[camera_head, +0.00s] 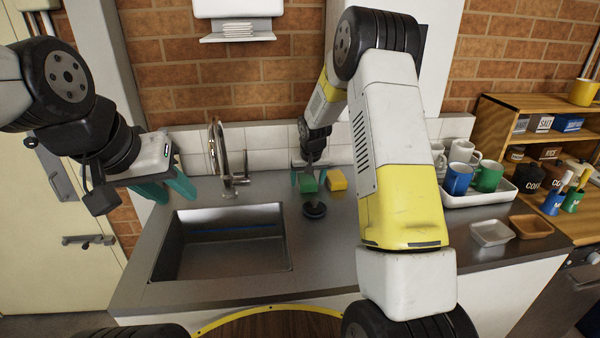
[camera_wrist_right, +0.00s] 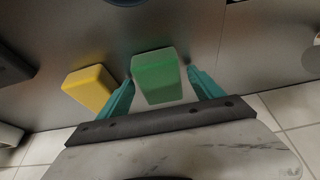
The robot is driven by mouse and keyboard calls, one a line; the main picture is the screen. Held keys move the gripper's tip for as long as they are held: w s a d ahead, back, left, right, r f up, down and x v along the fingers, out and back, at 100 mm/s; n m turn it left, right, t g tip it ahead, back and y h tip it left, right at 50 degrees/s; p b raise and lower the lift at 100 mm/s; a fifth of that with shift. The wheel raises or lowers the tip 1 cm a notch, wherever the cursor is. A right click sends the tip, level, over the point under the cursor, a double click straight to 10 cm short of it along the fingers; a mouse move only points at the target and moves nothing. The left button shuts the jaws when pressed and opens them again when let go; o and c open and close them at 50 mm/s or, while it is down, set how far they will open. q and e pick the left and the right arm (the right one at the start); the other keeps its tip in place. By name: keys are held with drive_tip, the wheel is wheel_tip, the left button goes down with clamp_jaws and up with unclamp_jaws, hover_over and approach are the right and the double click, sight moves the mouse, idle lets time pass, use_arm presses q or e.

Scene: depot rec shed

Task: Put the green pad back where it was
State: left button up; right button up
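The green pad (camera_head: 309,185) is at the back of the counter, right of the tap; I cannot tell if it touches the counter. My right gripper (camera_head: 308,176) reaches down over it, one teal finger on each side. In the right wrist view the green pad (camera_wrist_right: 156,72) lies between the fingertips of the right gripper (camera_wrist_right: 161,78), with a slim gap at the right finger, so it looks open. A yellow pad (camera_head: 337,180) lies just right of it. My left gripper (camera_head: 168,190) is open and empty above the counter, left of the sink.
A sink (camera_head: 222,280) with a tap (camera_head: 225,160) is at the left. A black round stopper-like thing (camera_head: 315,210) stands in front of the green pad. A white tray (camera_head: 480,197) with mugs and two small dishes are at the right. A tiled wall (camera_head: 270,148) is close behind.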

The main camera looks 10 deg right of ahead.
drive_tip(key=s+f+v, duration=0.1)
drive_tip(key=s+v, duration=0.2)
drive_tip(key=v, duration=1.8)
drive_tip(key=s+r+y, duration=0.1)
drive_tip(key=s+r, duration=0.2)
drive_tip(key=s, duration=1)
drive_tip(key=s+r+t+y, duration=0.1)
drive_tip(key=s+r, duration=0.2)
drive_tip(key=s, duration=1.1)
drive_tip(key=shift+a+r+n+t, duration=0.2)
drive_tip(key=shift+a+n+t, duration=0.1)
drive_tip(key=shift+a, duration=0.05)
drive_tip(key=shift+s, duration=0.1)
